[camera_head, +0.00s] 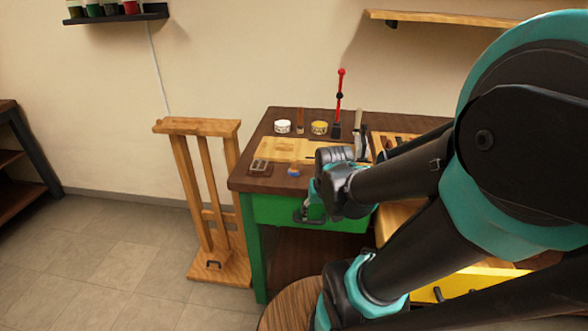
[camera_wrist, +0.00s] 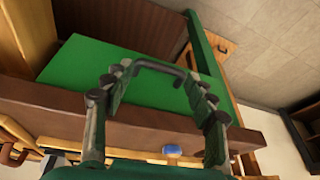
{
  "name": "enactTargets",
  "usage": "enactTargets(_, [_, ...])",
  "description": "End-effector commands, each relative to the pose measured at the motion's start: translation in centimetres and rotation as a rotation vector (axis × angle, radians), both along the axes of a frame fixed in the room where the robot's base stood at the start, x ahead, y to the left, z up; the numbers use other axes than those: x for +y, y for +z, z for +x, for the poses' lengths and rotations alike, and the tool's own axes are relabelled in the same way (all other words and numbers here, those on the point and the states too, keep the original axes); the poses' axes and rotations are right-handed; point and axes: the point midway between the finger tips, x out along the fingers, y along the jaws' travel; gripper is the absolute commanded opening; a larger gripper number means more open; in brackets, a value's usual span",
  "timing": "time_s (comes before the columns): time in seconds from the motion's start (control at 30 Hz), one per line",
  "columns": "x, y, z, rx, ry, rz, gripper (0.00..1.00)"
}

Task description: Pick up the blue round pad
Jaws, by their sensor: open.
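The blue round pad (camera_head: 293,169) lies near the front edge of the dark-topped workbench (camera_head: 262,184) in the head view. A small brownish part shows beside its blue. In the wrist view the blue pad (camera_wrist: 172,149) shows low in the picture, between the lower parts of my fingers. My gripper (camera_head: 313,193) is at the bench's front edge, just right of and in front of the pad. In the wrist view my gripper (camera_wrist: 158,82) is open with nothing held. Its fingertips point past the table edge, over the green front.
A black handle (camera_wrist: 160,66) on the green front shows between my fingertips. A metal tray (camera_head: 260,167) lies left of the pad. White (camera_head: 282,126) and yellow (camera_head: 319,127) tins and a red upright tool (camera_head: 340,95) stand behind. A wooden stand (camera_head: 205,200) is at left.

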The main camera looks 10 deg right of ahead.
Motion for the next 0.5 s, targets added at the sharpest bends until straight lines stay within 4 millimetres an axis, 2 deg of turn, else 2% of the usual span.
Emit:
enactTargets(0.03, [0.1,1.3,1.6,0.017,-0.062,0.022,0.56])
enactTargets(0.2, [0.7,6.2,6.9,0.096,-0.358,0.108,0.56])
enactTargets(0.5, [1.8,15.4,14.7,0.221,-0.902,0.2,0.56])
